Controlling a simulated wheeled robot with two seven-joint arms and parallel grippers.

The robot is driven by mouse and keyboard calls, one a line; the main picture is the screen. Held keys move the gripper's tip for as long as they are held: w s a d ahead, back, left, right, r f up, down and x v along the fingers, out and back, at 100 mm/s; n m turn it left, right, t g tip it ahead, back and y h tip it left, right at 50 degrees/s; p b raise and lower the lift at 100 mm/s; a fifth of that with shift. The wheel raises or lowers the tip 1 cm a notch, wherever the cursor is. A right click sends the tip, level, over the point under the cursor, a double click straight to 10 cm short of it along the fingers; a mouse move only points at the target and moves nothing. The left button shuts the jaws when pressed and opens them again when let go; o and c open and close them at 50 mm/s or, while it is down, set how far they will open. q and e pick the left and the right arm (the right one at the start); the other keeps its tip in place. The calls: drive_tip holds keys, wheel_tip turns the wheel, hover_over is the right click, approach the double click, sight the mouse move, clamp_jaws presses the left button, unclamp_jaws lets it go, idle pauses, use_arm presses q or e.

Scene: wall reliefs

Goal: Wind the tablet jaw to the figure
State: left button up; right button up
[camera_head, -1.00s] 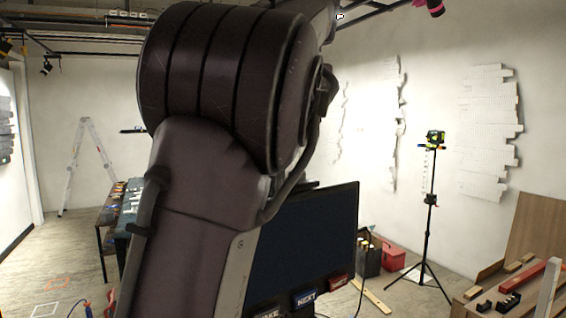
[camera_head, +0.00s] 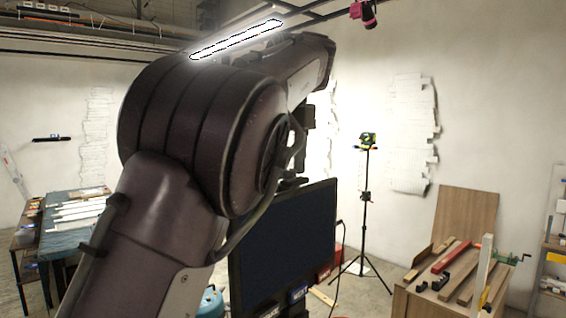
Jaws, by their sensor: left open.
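My left arm fills the middle of the view. Only a dark part of its left gripper (camera_head: 306,126) shows past the arm's bend, against the white wall above the dark screen; its fingertips are hard to make out, and I see nothing held. A green crank with a red knob (camera_head: 513,258) stands at the right end of the wooden workbench (camera_head: 432,300), well to the right of the gripper. I cannot tell whether it belongs to the tablet jaw. No figure can be read. My right gripper is not in view.
A dark screen (camera_head: 285,240) with labelled buttons below stands behind my arm. A tripod with a device (camera_head: 367,142) stands by the wall. Wooden bars and a red bar (camera_head: 450,257) lie on the workbench. A table with white strips (camera_head: 75,228) is left; a shelf (camera_head: 553,262) is right.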

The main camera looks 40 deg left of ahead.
use_arm(q)
drive_tip(key=shift+d, duration=0.1)
drive_tip(key=shift+c, duration=1.5)
drive_tip(key=shift+s, duration=0.15)
drive_tip(key=c, duration=0.7)
drive_tip(key=shift+m, duration=0.3)
drive_tip(key=shift+m+b, duration=0.6)
drive_tip(key=shift+b, duration=0.05)
drive_tip(key=m+b, duration=0.1)
drive_tip(key=m, duration=0.1)
drive_tip(key=shift+m, duration=0.3)
drive_tip(key=m, duration=0.2)
drive_tip(key=shift+r+m, duration=0.1)
drive_tip(key=shift+m, duration=0.2)
drive_tip(key=m, duration=0.2)
drive_tip(key=shift+m, duration=0.4)
drive_tip(key=m, duration=0.3)
drive_tip(key=shift+m, duration=0.3)
drive_tip(key=m, duration=0.3)
drive_tip(key=shift+s+a, duration=0.1)
drive_tip(key=shift+a, duration=0.1)
drive_tip(key=shift+m, duration=1.7)
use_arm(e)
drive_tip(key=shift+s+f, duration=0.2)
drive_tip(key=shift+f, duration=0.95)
